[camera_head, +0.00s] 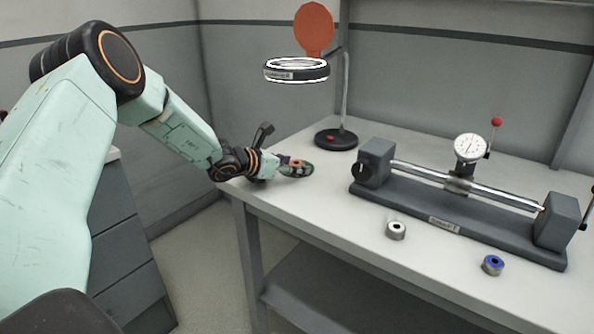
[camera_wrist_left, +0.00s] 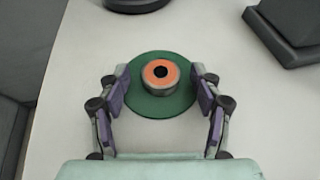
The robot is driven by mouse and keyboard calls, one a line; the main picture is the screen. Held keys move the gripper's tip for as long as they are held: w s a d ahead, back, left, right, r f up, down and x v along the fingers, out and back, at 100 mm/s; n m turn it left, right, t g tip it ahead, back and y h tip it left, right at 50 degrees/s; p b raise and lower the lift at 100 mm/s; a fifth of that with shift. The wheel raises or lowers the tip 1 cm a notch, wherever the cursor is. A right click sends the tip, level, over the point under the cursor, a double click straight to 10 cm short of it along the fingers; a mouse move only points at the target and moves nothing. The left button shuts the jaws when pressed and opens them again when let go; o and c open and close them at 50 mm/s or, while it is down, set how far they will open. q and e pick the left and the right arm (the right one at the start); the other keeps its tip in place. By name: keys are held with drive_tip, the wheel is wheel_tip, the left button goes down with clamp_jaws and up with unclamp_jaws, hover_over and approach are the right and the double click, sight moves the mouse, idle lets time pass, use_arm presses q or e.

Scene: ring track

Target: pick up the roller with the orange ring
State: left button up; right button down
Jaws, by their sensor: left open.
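The roller with the orange ring (camera_wrist_left: 161,76) stands upright on a round green mat (camera_wrist_left: 160,108) on the table, as the left wrist view shows. In the head view the roller (camera_head: 297,162) and the mat (camera_head: 305,174) show partly, at the table's left end. My left gripper (camera_wrist_left: 161,80) is open, with a finger on each side of the roller and a gap to it on both sides. In the head view my left gripper (camera_head: 281,165) is low over the table beside the roller and partly covers the mat. My right gripper is not in view.
A magnifier lamp (camera_head: 297,70) with a dark round base (camera_head: 336,139) stands behind the roller. A measuring bench with a dial (camera_head: 450,212) fills the table's right side. A plain-topped roller (camera_head: 396,230) and a blue-ringed roller (camera_head: 493,265) stand near the front edge.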

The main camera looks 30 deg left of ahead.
use_arm(q)
drive_tip(key=shift+s+r, duration=0.2)
drive_tip(key=shift+r, duration=0.1)
drive_tip(key=shift+c, duration=0.2)
drive_tip(key=shift+w+f, duration=0.2)
drive_tip(key=c, duration=0.4)
drive_tip(key=shift+s+r, duration=0.15)
drive_tip(key=c, duration=0.5)
clamp_jaws()
drive_tip(key=shift+r, duration=0.1)
